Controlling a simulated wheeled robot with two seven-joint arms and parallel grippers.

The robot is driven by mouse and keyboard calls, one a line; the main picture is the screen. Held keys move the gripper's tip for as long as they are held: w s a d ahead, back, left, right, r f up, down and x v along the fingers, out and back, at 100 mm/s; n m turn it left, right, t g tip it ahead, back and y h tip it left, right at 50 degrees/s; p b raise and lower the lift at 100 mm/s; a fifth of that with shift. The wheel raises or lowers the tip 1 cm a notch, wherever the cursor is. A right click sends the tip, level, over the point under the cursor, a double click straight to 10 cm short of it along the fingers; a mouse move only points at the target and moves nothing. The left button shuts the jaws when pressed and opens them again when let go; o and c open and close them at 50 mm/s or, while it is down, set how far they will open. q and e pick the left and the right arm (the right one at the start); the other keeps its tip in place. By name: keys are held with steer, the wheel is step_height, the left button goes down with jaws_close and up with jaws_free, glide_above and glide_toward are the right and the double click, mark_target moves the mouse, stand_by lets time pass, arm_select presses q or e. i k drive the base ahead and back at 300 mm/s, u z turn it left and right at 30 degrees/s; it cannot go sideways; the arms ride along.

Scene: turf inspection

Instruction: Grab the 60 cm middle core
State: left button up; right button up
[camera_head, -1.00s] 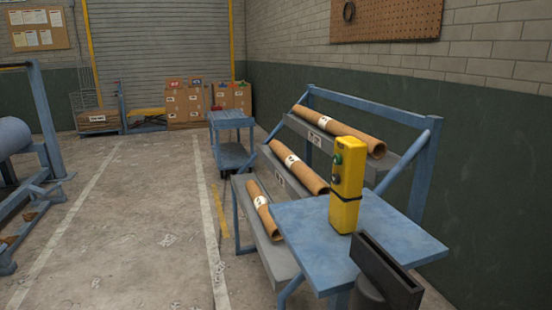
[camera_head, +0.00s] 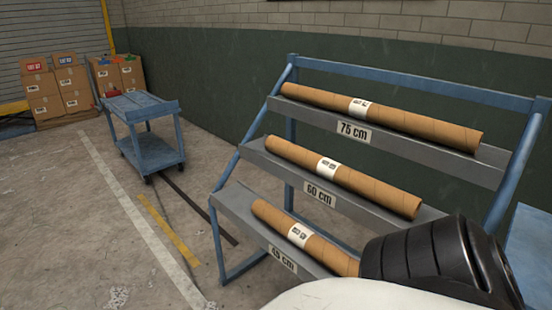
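The middle core (camera_head: 375,190) is a brown cardboard tube with a white label. It lies on the middle shelf of the blue rack, above the sign reading 60 cm (camera_head: 319,194). A longer tube (camera_head: 415,124) lies on the top shelf marked 75 cm, and a shorter one (camera_head: 275,217) on the bottom shelf marked 45 cm. A black and white part of my own body covers the bottom right and hides the lower right of the rack. Neither gripper's fingers show. No gripper is seen touching the middle core.
A blue cart (camera_head: 146,131) stands on the floor left of the rack (camera_head: 293,132). Cardboard boxes (camera_head: 55,92) are stacked at the back left. The green and brick wall is behind the rack. The floor at left is open. A blue surface (camera_head: 531,243) shows at the right edge.

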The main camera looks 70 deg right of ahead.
mark_target(398, 201)
steer(key=i, duration=0.8)
steer(key=z, duration=2.55)
